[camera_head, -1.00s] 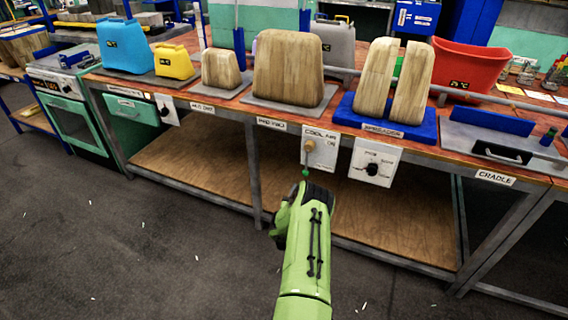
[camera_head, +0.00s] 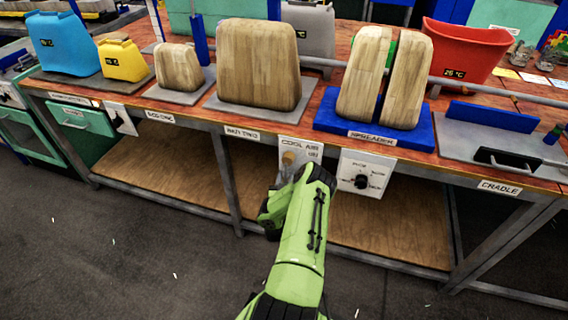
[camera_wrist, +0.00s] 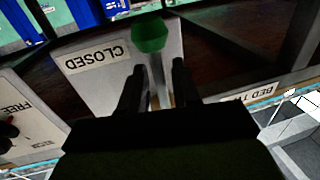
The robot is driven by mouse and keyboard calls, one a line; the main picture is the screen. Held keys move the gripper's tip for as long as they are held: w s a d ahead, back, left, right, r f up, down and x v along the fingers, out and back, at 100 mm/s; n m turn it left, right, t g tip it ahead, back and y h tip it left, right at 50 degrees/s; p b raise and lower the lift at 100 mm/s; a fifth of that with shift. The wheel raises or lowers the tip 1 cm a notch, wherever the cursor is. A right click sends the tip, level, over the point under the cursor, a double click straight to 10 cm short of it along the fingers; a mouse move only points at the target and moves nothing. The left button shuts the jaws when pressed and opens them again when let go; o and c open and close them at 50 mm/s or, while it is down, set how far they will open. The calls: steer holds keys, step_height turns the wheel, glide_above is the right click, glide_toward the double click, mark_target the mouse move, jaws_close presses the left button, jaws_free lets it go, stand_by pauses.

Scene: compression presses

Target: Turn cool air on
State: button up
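The white COOL AIR panel (camera_head: 313,150) with its brass-coloured valve body (camera_head: 290,158) hangs below the bench edge in the head view. My gripper (camera_head: 285,192) is right in front of its lower part and hides the lever there. In the wrist view, the valve lever has a green tip (camera_wrist: 150,36) and a pale stem. The stem stands between the two dark fingers of my gripper (camera_wrist: 158,70), which are apart, one on each side. A thin gap shows beside the stem; firm contact cannot be seen. A CLOSED label (camera_wrist: 97,58) is on the panel beside the lever.
A second white panel with a black dial (camera_head: 361,182) is just right of the valve panel. The bench edge and lower wooden shelf (camera_head: 390,230) lie close around my arm. Wooden blocks (camera_head: 258,65) and a blue spreader base (camera_head: 335,122) are on the bench above.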

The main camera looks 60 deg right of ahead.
steer(key=shift+w+d, duration=0.1)
steer(key=shift+d, duration=0.2)
steer(key=shift+a+r, duration=0.1)
jaws_close()
